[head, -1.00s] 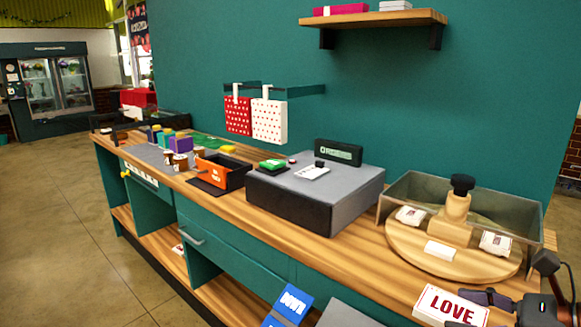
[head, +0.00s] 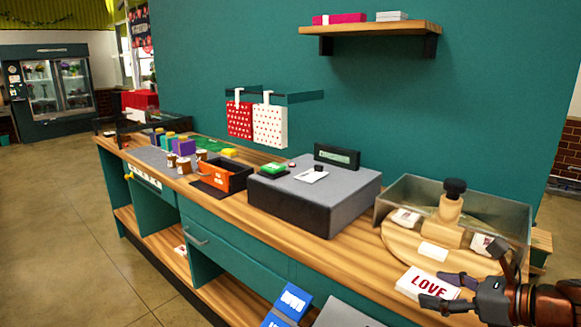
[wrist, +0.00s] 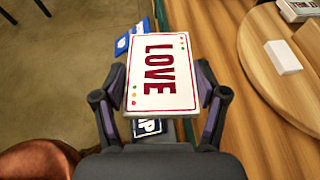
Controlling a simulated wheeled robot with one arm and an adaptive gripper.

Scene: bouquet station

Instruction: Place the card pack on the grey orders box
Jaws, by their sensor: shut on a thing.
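The card pack (head: 422,281) is a flat white box with a red border and the word LOVE. My gripper (head: 450,291) is shut on it by its two side edges. In the wrist view the pack (wrist: 160,72) lies level between both fingers, face up, over the counter's front edge. A large grey box with a dark front (head: 345,190) stands on the counter to the left of the pack. A small green thing, a white slip and a dark sign are on or at its top. A second grey flat surface (head: 345,314) shows partly at the bottom edge; I read no orders label on either.
A round wooden stand (head: 395,247) with a clear bin and white packs is just behind the pack. An orange tray (head: 238,178) and small jars stand further left. Blue boxes (head: 286,303) sit low at the front. The counter (head: 300,245) before the grey box is bare.

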